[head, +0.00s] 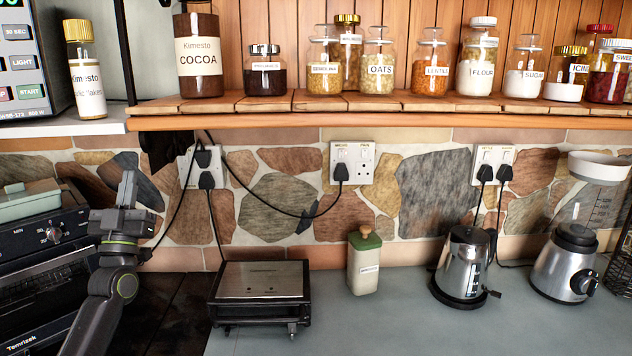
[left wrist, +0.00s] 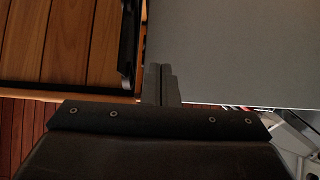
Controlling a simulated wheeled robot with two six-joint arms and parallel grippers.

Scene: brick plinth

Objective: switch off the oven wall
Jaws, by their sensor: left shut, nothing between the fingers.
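Three white wall sockets are on the stone wall in the head view. The left socket (head: 189,168) carries two black plugs and is partly covered by a dark hanging cloth or glove. The middle socket (head: 365,152) has one plug on its left side. The right socket (head: 494,156) has two plugs. Their small labels and switch positions are too small to read surely. A black oven (head: 25,262) with a dial stands at the far left. My left gripper (head: 127,188) points up in front of the oven's right side, left of the left socket and apart from it. Its fingers (left wrist: 161,84) are shut and empty.
A black grill (head: 262,280), a green-lidded canister (head: 364,265), a kettle (head: 466,262) and a blender (head: 567,262) stand on the counter. Cables hang before the wall. A wooden shelf (head: 400,122) with jars overhangs the sockets. Grey counter is clear in front.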

